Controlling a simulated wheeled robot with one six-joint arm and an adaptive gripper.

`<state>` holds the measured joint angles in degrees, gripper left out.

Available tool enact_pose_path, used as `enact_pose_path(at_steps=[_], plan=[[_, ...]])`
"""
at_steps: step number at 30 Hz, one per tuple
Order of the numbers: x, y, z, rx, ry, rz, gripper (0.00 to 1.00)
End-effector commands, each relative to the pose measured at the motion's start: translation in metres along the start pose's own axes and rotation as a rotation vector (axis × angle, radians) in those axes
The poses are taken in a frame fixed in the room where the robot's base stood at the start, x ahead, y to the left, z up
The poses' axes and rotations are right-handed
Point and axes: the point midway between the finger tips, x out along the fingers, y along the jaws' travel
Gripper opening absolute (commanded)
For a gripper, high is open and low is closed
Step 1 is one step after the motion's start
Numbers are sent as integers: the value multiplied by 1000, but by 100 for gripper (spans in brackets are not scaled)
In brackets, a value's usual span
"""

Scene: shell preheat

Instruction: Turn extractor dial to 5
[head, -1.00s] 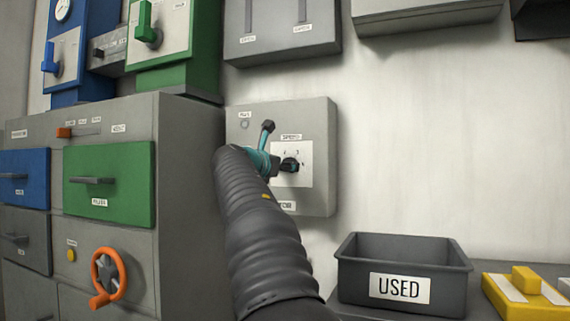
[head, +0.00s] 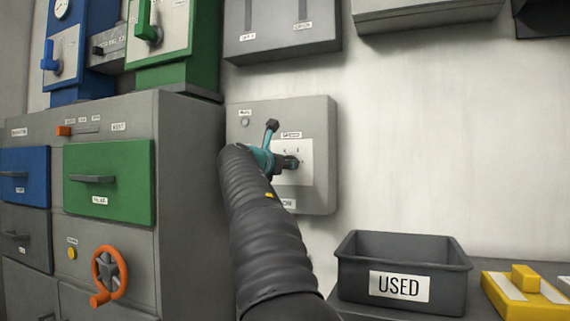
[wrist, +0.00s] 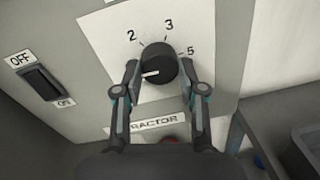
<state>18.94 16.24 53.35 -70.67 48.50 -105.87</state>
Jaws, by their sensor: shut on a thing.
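The extractor dial (wrist: 159,62) is a round black knob on a white plate (wrist: 108,42) on the grey extractor box (head: 318,120). In the wrist view, the numbers 2, 3 and 5 show around it. A short white mark on the knob points left, below the 2, towards my left finger. My gripper (wrist: 160,80) has one finger on each side of the dial and is shut on it. It also shows in the head view (head: 288,162) at the white plate, where it hides the dial. Any numbers behind the fingers are hidden.
A black OFF/ON switch (wrist: 41,82) sits left of the plate in the wrist view. A grey cabinet (head: 187,200) stands close left of my arm. A dark USED bin (head: 455,270) and a yellow block (head: 525,295) are at the lower right. Bare wall lies right of the box.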

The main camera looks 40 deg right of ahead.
Motion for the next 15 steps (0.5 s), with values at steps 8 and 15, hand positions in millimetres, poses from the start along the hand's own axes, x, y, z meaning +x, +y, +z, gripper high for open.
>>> enact_pose_path(at_steps=[8,15], plan=[[0,1,2,112,7,0,5],[0,1,3,312,20,-2,5]])
